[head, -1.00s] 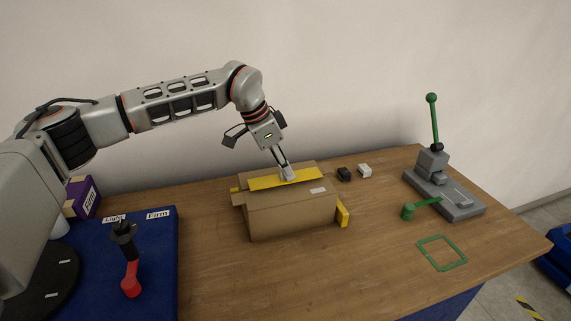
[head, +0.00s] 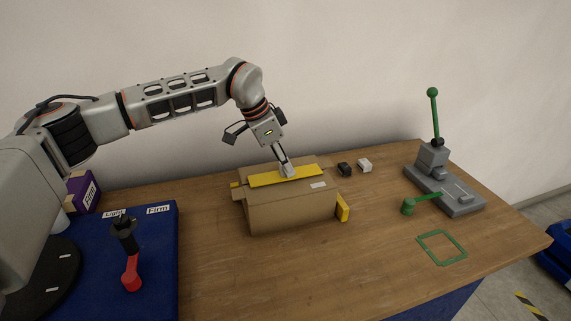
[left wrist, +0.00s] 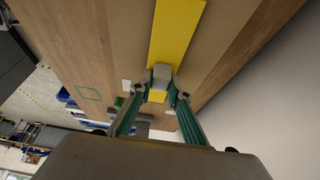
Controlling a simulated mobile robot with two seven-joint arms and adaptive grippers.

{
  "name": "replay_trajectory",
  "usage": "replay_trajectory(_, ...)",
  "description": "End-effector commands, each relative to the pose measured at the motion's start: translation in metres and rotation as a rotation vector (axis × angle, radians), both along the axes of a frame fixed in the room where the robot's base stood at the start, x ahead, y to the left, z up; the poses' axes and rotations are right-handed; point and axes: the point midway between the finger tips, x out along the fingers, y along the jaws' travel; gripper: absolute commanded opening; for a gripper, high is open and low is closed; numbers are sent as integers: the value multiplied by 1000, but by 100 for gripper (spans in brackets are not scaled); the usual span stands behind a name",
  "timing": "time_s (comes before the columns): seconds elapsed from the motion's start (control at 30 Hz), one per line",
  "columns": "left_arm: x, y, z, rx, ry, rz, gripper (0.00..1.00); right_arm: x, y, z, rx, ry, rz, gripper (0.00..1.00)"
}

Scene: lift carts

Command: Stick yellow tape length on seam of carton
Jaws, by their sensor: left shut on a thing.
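The brown carton (head: 290,212) stands on the wooden table, its top also filling the middle of the left wrist view (left wrist: 218,50). The yellow tape length (head: 265,181) lies lengthwise along the carton's top, at or very close to the surface. Any gap beneath it cannot be told. It runs up the left wrist view (left wrist: 177,30). My left gripper (head: 287,170) points down at the tape's middle, shut on a grey block on the tape, which shows between its fingertips (left wrist: 160,78). The seam is hidden. My right gripper is not in view.
Yellow pieces (head: 343,208) stick out at the carton's ends. A grey press with a green lever (head: 440,185) and a green frame (head: 442,246) are right. A blue mat (head: 160,265) lies left.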

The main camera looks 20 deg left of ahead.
Motion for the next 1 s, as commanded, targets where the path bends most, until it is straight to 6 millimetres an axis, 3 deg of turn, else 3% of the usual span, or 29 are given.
replay_trajectory(0.07,0,0,1,0,-1,0,0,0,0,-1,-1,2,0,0)
replay_trajectory(0.1,0,0,1,0,-1,0,28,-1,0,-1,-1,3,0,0)
replay_trajectory(0.13,0,0,1,0,-1,0,36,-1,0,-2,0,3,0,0)
replay_trajectory(0.17,0,0,1,0,-1,0,37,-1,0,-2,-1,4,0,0)
replay_trajectory(0.57,-1,2,5,0,-1,0,37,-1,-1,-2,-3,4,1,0)
replay_trajectory(1.0,-18,27,78,-2,-3,2,37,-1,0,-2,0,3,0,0)
